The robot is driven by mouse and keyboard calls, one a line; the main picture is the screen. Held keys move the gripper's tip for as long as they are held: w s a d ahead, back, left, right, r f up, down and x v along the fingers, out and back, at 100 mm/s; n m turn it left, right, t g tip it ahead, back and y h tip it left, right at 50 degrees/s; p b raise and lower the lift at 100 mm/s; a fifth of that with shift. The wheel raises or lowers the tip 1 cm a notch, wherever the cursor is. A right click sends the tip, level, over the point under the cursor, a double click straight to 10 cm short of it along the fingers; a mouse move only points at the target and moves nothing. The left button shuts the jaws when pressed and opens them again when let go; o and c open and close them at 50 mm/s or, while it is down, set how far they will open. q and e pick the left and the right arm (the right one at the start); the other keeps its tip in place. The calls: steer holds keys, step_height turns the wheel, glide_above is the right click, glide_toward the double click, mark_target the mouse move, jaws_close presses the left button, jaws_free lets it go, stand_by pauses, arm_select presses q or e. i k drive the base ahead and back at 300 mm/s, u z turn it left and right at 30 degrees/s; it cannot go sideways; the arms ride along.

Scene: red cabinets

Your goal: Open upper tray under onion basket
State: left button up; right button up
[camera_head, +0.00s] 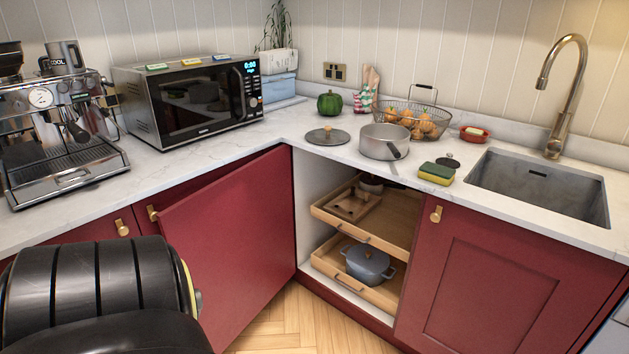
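The onion basket (437,131), a wire basket of onions, stands on the corner counter. Below the counter is an open cabinet with its red door (230,245) swung out to the left. Inside is a light wooden upper tray (400,226) with a small dark handle (352,233) on its front. A wooden box and a dark bowl sit in it. The lower tray (388,292) below holds a blue-grey lidded pot (368,264). How far each tray is slid out is hard to tell. A black part of my arm fills the lower left. Neither gripper shows.
A grey saucepan (383,142), a round lid (327,136), a sponge (436,174) and a green pepper (330,104) lie on the counter. A sink (540,187) is at right. A microwave (188,98) and coffee machine (62,135) stand left. Some wooden floor (290,315) is clear.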

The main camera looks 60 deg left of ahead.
mark_target(387, 221)
steer(key=u, duration=1.95)
